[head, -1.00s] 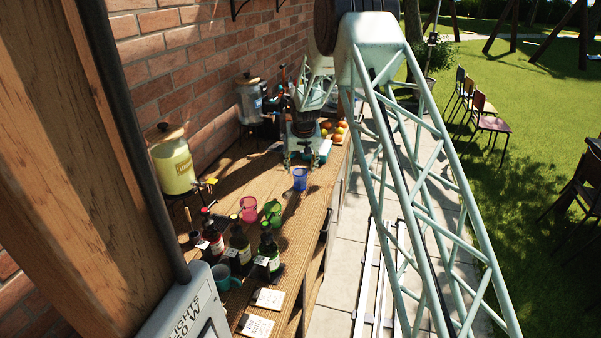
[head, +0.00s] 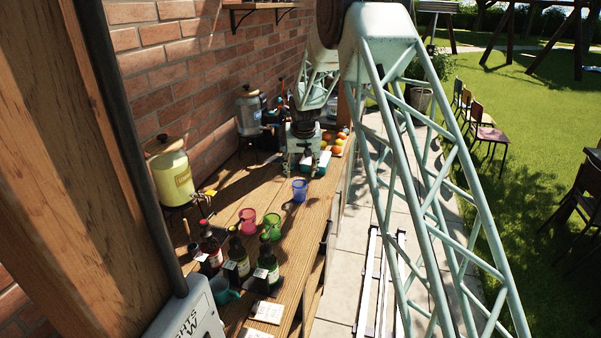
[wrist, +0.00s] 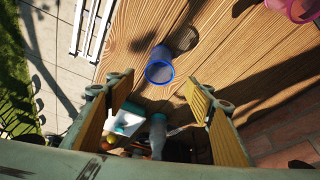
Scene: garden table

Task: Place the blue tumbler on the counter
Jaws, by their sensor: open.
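The blue tumbler (head: 300,190) stands on the wooden counter (head: 312,222), near its right edge. In the wrist view the tumbler (wrist: 160,66) shows its open rim, just ahead of the gap between my fingers. My gripper (head: 303,163) is low over the counter, behind the tumbler in the head view. In the wrist view my gripper (wrist: 160,92) is open, with the two padded fingers wide apart and the tumbler not held.
A pink tumbler (head: 248,221) and a green tumbler (head: 272,226) stand nearer, with dark bottles (head: 267,262) in front. Drink dispensers (head: 172,175) line the brick wall. Oranges (head: 337,148) lie behind my gripper. A teal-and-white item (wrist: 124,124) lies between my fingers' bases.

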